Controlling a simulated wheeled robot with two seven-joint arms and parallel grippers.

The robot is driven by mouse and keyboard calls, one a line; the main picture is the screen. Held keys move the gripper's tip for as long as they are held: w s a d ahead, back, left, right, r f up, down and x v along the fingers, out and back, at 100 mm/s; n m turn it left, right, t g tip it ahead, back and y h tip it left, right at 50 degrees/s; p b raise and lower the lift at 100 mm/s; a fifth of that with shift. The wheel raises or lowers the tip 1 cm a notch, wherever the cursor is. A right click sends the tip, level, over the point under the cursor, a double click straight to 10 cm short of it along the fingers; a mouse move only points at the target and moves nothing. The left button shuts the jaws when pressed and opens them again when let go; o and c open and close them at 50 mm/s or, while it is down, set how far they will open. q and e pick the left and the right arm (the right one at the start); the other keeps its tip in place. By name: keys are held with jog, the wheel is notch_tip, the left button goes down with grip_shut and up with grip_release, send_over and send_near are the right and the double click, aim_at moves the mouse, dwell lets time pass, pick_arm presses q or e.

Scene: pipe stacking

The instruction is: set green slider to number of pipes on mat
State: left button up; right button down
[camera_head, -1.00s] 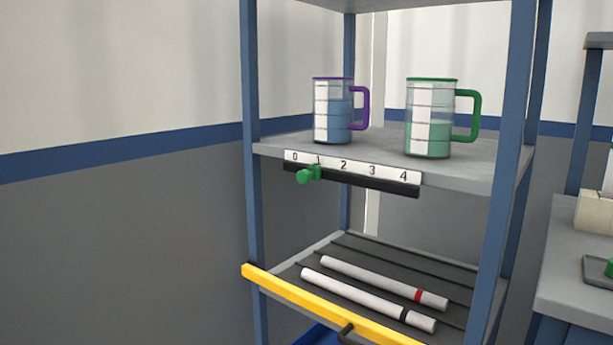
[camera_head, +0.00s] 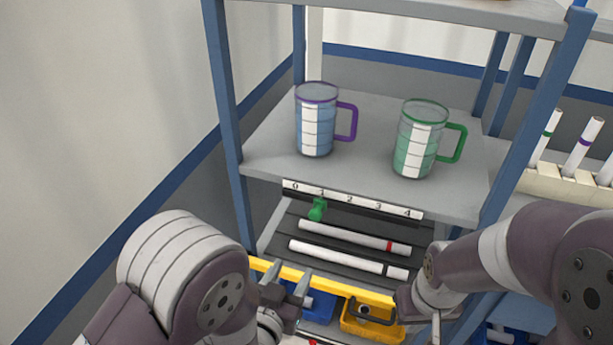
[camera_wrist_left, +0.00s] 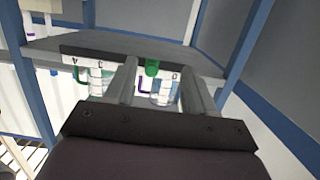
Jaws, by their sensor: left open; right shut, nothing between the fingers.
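The green slider (camera_head: 317,209) hangs on the dark rail (camera_head: 372,208) under the number strip (camera_head: 352,199), by the 1. Two white pipes lie on the dark ribbed mat (camera_head: 330,262) below: one with a red band (camera_head: 345,236) and one with a black band (camera_head: 340,257). My left gripper (camera_head: 286,284) is open and empty, below and left of the slider in the head view. In the left wrist view the slider (camera_wrist_left: 152,68) appears between the spread fingers of that gripper (camera_wrist_left: 158,64), apparently beyond them. My right gripper (camera_head: 436,325) is shut and empty at the lower right.
A purple-handled jug (camera_head: 317,125) and a green-handled jug (camera_head: 418,140) stand on the shelf (camera_head: 270,165) above the rail. A yellow bar (camera_head: 335,284) crosses the front below the mat. Blue and yellow bins (camera_head: 372,326) sit lower. Blue posts flank the shelf.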

aim_at(315, 218)
pick_arm(q)
jog(key=w+d+r, duration=0.1)
jog(key=w, duration=0.3)
jog(key=w+d+r+t, duration=0.1)
jog(key=w+d, duration=0.1)
jog(key=w, duration=0.2)
jog(key=w+d+r+t, duration=0.1)
jog(key=w, duration=0.3)
jog(key=shift+w+d+r+p, duration=0.2)
jog(key=shift+d+r+p, duration=0.1)
jog(key=shift+d+r, duration=0.1)
grip_shut()
jog(key=shift+s, duration=0.1)
